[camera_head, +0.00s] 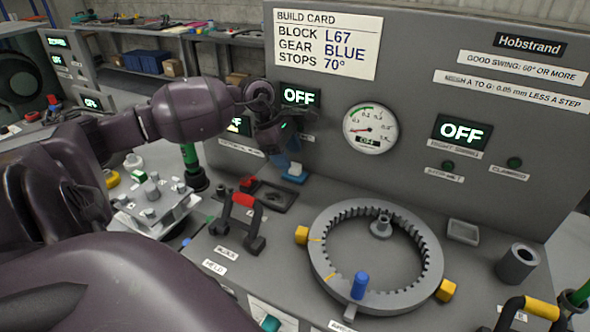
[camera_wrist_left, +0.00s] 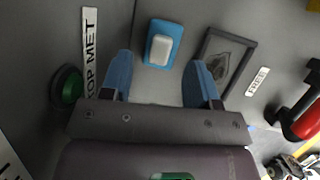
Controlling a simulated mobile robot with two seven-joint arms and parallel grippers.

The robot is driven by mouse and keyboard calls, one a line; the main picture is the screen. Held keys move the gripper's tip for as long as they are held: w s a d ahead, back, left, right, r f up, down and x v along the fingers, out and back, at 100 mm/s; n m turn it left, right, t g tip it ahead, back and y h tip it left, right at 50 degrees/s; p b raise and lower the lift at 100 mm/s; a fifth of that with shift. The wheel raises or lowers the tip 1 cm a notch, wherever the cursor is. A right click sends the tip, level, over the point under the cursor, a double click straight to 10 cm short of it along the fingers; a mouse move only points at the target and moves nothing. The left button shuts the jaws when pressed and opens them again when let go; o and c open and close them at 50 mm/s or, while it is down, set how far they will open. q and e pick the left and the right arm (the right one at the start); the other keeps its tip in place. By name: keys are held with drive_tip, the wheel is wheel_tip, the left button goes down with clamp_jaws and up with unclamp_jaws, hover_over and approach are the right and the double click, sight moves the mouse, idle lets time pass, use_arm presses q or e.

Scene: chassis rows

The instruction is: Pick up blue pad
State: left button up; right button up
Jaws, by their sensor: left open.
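The blue pad (camera_head: 294,177) is a small blue block with a white top, at the foot of the grey panel in the head view. In the left wrist view the blue pad (camera_wrist_left: 150,58) lies just beyond and between the fingertips, apart from them. My left gripper (camera_head: 283,160) hangs beside and above it, in front of the panel. In the left wrist view my left gripper (camera_wrist_left: 160,72) has its blue fingers spread, with nothing between them. My right gripper is not in view.
A dark framed recess (camera_wrist_left: 226,60) lies close beside the pad. A red-handled part (camera_head: 241,210) stands near it. A large toothed ring (camera_head: 322,262) with a blue peg (camera_head: 360,285) fills the bench to the right. The upright panel (camera_head: 330,100) stands close behind the gripper.

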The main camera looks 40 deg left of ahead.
sight(294, 165)
use_arm(q)
drive_tip(key=shift+x, duration=1.55)
drive_tip(key=shift+d, duration=0.1)
drive_tip(key=c, duration=1)
